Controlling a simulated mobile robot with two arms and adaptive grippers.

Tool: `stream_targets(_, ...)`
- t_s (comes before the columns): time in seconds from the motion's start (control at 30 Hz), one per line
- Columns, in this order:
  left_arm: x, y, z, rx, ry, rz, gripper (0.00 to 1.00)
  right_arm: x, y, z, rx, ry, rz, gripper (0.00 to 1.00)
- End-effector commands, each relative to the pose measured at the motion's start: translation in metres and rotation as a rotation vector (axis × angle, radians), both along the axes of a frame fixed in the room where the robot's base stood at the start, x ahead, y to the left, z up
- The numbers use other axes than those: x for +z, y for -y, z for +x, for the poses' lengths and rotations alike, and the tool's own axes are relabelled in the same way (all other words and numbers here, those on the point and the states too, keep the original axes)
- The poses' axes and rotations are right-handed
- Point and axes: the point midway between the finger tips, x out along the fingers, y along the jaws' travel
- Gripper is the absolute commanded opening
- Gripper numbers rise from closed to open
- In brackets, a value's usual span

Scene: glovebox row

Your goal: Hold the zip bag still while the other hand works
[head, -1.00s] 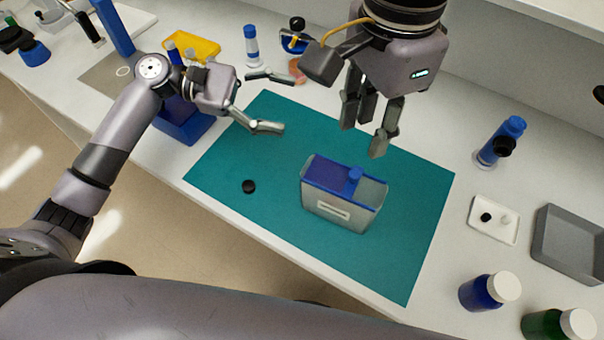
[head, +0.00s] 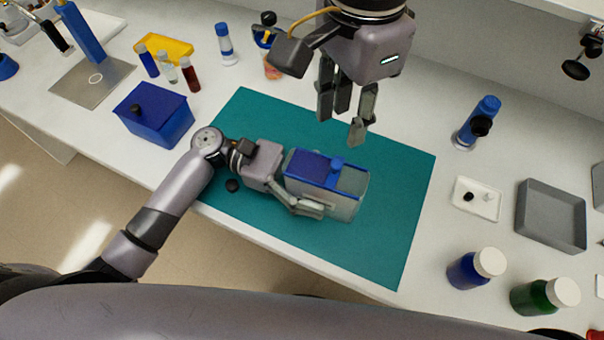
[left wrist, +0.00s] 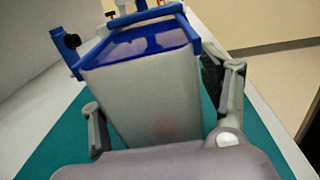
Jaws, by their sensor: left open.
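The zip bag (head: 350,207) stands upright on the teal mat (head: 390,240). It is translucent and pale, with blue contents and a blue slider at its top. My left gripper (head: 306,200) is open around its left end, with one finger along the near face; the other finger is hidden in the head view. In the left wrist view the bag (left wrist: 150,95) stands between the two spread fingers (left wrist: 162,110), and I cannot tell whether they touch it. My right gripper (head: 342,118) is open and empty, pointing down above the mat behind the bag.
A blue box (head: 155,115) and several vials stand at left. A white tray (head: 476,199), a grey tray (head: 550,216) and bottles (head: 475,268) are at right. The mat's right part is clear.

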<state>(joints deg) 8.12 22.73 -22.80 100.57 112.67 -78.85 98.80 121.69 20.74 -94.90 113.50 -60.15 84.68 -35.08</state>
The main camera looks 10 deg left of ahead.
Motion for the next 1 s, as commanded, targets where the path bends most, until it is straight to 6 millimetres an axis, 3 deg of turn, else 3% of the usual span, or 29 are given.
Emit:
stream_targets(0.37, -0.0001, 0.007, -0.0014, 0.002, 0.0, 0.001, 0.7, 0.0, 0.0, 0.0, 0.0, 0.0, 0.0, 0.33)
stream_targets(1.0, -0.0001, 0.0067, -0.0014, 0.002, 0.0, 0.001, 0.28, 0.0, 0.0, 0.0, 0.0, 0.0, 0.0, 0.33)
